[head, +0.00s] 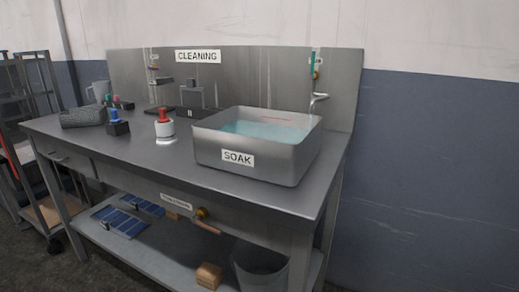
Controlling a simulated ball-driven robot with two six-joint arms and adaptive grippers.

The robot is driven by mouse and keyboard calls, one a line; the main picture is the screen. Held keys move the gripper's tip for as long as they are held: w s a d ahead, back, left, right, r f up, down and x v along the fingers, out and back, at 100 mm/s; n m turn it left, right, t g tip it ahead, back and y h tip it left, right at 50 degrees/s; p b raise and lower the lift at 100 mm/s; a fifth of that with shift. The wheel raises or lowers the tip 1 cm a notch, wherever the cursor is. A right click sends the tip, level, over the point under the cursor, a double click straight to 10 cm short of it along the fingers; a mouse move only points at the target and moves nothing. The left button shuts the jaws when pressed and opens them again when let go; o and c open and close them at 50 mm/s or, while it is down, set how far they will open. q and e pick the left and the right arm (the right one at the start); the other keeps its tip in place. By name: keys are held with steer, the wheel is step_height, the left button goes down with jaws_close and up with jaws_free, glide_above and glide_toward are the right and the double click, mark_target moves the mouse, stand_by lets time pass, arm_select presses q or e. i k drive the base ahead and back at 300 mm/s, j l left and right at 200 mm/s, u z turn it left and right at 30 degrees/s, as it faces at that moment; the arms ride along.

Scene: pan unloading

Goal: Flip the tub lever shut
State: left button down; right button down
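A grey metal tub (255,168) labelled SOAK stands at the right end of the steel bench and holds bluish water (262,129). A tap spout (319,97) reaches over its back right corner; a thin pale line below it looks like running water. A teal lever (312,64) stands roughly upright on the wall fitting above the spout. A brass valve (201,213) with a copper-coloured handle (208,227) sits under the bench front, the handle slanting down to the right. I cannot tell which is the tub lever. Neither of my grippers is in view.
The lower shelf holds blue panels (120,221), a wooden block (209,275) and a bucket (261,272).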

mark_target(312, 76)
steer(key=i+j+z, duration=0.1)
steer(key=i+z, duration=0.3)
steer(key=i, duration=0.45)
steer(key=j+u, duration=0.85)
